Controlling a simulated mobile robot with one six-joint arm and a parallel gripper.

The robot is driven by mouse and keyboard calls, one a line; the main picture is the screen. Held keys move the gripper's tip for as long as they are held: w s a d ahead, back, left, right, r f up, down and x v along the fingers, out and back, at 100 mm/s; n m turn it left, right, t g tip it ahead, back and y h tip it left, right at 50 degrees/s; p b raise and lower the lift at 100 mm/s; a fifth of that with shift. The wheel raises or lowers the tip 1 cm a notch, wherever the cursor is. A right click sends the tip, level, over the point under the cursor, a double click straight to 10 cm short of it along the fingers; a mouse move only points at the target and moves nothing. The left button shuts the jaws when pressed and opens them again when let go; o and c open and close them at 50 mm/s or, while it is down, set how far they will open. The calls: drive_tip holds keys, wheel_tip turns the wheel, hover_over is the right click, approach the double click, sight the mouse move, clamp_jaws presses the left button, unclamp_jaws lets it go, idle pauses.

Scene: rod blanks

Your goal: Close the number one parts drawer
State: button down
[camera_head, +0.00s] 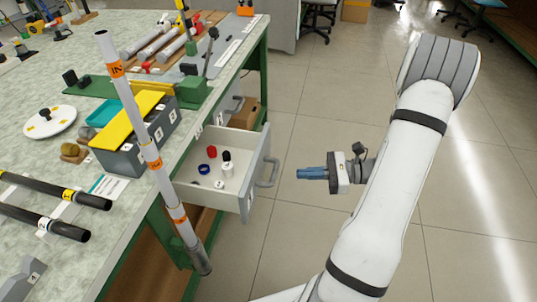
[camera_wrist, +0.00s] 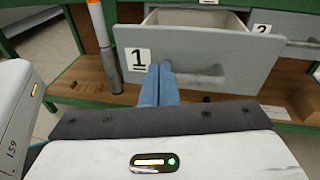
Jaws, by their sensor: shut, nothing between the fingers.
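The number one drawer (camera_head: 207,197) stands pulled out from under the bench in the head view. Its grey front (camera_wrist: 225,45) bears a white label "1" (camera_wrist: 138,60) in the wrist view. The drawer's bar handle (camera_head: 272,174) sticks out from the front; it also shows in the wrist view (camera_wrist: 202,78). My gripper (camera_head: 300,173) is shut and empty, its blue fingers pointing at the drawer front. In the head view a gap separates the fingertips from the handle. In the wrist view the fingertips (camera_wrist: 160,68) appear between the label and the handle, partly covering the handle's left end.
Small red, blue, black and white parts lie inside the drawer. A second drawer labelled "2" (camera_wrist: 262,29) is beside it. A grey pole with orange bands (camera_head: 136,112) rises in front of the bench. The tiled floor (camera_head: 310,120) around my gripper is clear.

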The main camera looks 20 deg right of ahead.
sight(258, 160)
drive_tip(key=w+a+m+t, duration=0.1)
drive_tip(key=w+a, duration=0.1)
drive_tip(key=w+a+m+t+b, duration=0.1)
drive_tip(key=w+a, duration=0.1)
drive_tip(key=a, duration=0.1)
drive_tip(key=w+a+f+t+b, duration=0.1)
drive_tip(key=w+a, duration=0.1)
drive_tip(key=w, duration=0.1)
drive_tip(key=shift+w+a+m, duration=0.1)
drive_tip(key=shift+a+m, duration=0.1)
drive_tip(key=shift+m, duration=0.2)
drive_tip(key=shift+w+a+r, duration=0.15)
drive_tip(key=shift+w+a, duration=0.15)
drive_tip(key=shift+a, duration=0.2)
drive_tip(key=shift+w, duration=0.1)
